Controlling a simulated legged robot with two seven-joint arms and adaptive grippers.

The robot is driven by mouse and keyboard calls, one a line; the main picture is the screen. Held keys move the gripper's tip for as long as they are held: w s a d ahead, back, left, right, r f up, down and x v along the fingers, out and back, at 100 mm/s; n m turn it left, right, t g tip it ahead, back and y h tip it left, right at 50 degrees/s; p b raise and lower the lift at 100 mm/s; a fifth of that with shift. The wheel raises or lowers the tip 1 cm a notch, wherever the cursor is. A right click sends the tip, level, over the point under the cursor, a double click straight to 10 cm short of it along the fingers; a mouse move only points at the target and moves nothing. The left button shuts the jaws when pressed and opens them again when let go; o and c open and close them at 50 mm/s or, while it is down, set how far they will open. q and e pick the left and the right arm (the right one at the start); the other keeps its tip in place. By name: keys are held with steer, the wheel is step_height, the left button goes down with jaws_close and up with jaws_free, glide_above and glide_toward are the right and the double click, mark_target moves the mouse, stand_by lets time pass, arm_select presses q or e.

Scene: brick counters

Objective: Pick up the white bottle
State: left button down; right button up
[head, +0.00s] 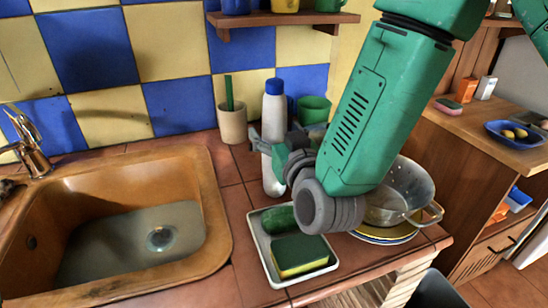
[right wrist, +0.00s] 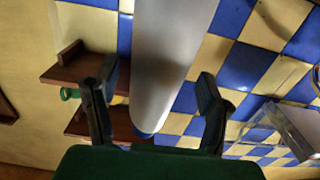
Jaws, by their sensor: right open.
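The white bottle (head: 273,108) with a blue cap stands upright on the tiled counter, close to the back wall. My right gripper (head: 270,140) reaches to it from the right, and part of the bottle is hidden behind the gripper. In the right wrist view the bottle (right wrist: 170,60) lies between the two spread fingers of the gripper (right wrist: 158,76). A gap shows on both sides, so the fingers look apart from it. My left gripper is not in view.
A beige cup (head: 232,124) stands left of the bottle and a green cup (head: 314,108) right of it. A white tray (head: 262,262) with a sponge (head: 299,256) lies in front. A colander (head: 410,185) sits on plates at right. The sink (head: 215,235) is at left.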

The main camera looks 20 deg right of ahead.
steer(key=w, duration=0.4)
steer(key=shift+w+d+f, duration=0.2)
steer(key=shift+w, duration=0.15)
steer(key=c, duration=1.4)
jaws_close()
